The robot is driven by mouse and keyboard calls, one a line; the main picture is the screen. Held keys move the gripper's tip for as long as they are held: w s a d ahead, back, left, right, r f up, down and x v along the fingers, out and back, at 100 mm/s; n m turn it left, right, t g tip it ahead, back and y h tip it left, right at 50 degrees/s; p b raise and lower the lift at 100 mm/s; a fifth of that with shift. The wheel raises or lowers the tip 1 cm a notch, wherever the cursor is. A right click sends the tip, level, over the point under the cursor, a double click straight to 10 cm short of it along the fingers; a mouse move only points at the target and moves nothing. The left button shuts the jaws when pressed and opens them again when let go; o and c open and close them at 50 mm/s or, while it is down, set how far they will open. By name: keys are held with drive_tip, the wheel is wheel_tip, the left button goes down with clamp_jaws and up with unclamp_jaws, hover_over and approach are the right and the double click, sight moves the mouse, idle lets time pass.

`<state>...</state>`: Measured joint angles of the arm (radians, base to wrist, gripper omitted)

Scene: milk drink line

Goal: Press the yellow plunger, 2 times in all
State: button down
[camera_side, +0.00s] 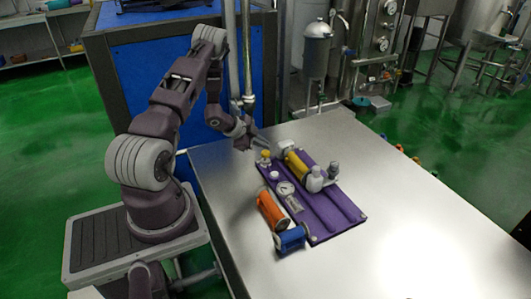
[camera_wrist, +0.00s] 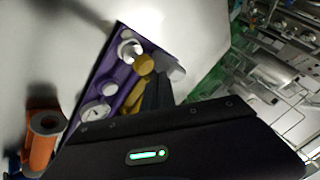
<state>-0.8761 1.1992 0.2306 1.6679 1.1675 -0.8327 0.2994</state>
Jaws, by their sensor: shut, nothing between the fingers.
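The yellow plunger (camera_side: 265,157) stands upright at the far left corner of a purple board (camera_side: 337,211) in the side view. In the wrist view its rounded yellow top (camera_wrist: 143,64) shows beside a white collar. My gripper (camera_side: 268,143) is shut and empty, close behind and above the plunger. In the wrist view the dark fingers (camera_wrist: 157,82) lie just right of the yellow top. I cannot tell whether they touch it.
On the board are a white knob (camera_side: 274,175), a round gauge (camera_side: 286,188), a yellow cylinder (camera_side: 296,164) and white bottles (camera_side: 315,179). An orange cylinder (camera_side: 271,211) and a blue part (camera_side: 290,239) lie at its near left. The metal table's right side is clear.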

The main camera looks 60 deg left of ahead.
sight(266, 151)
drive_tip(key=shift+f, duration=0.1)
idle(0.3)
drive_tip(key=shift+f, duration=0.35)
drive_tip(key=shift+f, duration=1.05)
idle(0.9)
drive_tip(key=shift+r, duration=1.5)
drive_tip(key=shift+r, duration=2.5)
